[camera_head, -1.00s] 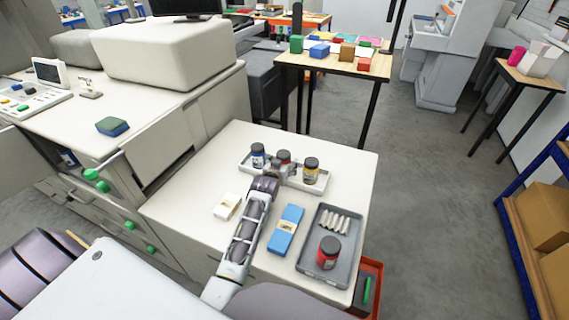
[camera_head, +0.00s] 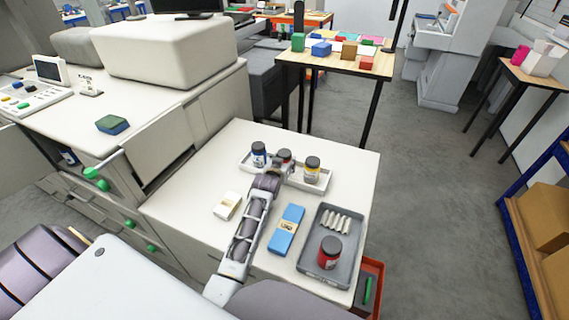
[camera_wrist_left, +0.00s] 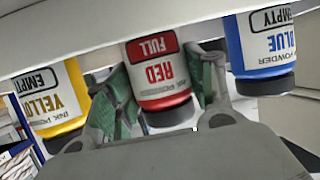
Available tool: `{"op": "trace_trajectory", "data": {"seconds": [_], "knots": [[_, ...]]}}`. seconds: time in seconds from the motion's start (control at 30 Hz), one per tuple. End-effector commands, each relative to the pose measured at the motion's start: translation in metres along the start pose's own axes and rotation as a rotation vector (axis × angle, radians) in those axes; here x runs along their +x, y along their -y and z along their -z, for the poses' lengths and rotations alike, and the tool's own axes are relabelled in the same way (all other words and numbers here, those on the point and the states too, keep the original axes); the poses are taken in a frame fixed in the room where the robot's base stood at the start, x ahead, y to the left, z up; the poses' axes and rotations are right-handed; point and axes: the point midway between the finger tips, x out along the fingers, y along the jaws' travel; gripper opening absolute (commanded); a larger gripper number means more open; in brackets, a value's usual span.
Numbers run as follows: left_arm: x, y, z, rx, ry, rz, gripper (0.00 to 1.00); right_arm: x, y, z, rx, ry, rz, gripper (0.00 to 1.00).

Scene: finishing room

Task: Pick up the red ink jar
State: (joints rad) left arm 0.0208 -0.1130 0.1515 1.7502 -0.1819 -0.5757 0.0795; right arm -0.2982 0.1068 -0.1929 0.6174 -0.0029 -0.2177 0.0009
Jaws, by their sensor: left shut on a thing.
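The red ink jar (camera_head: 284,155) stands in a white tray (camera_head: 246,167), between a blue jar (camera_head: 259,152) and a yellow jar (camera_head: 311,172). My left gripper (camera_head: 280,169) is at the red jar and partly hides it. In the left wrist view the picture is upside down, and the fingers (camera_wrist_left: 160,88) are closed on both sides of the red jar (camera_wrist_left: 158,65), labelled RED FULL. The blue jar (camera_wrist_left: 262,50) and yellow jar (camera_wrist_left: 52,97), both labelled EMPTY, flank it there. I cannot see any clear gap under the red jar. My right gripper is not in view.
A second red jar (camera_head: 329,251) stands in a grey tray (camera_head: 312,262) with several pale cylinders (camera_head: 333,221). A blue block-like object (camera_head: 286,230) and a small cream box (camera_head: 227,206) lie on the white table (camera_head: 220,160). Neighbouring jars stand close to the fingers.

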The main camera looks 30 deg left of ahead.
Motion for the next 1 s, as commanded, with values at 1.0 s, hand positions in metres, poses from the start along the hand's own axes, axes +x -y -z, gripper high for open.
{"op": "trace_trajectory", "data": {"seconds": [1.0], "knots": [[-0.026, -0.001, 0.065, 0.0, -0.005, 0.0, 0.19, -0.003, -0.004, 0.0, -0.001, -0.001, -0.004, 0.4]]}}
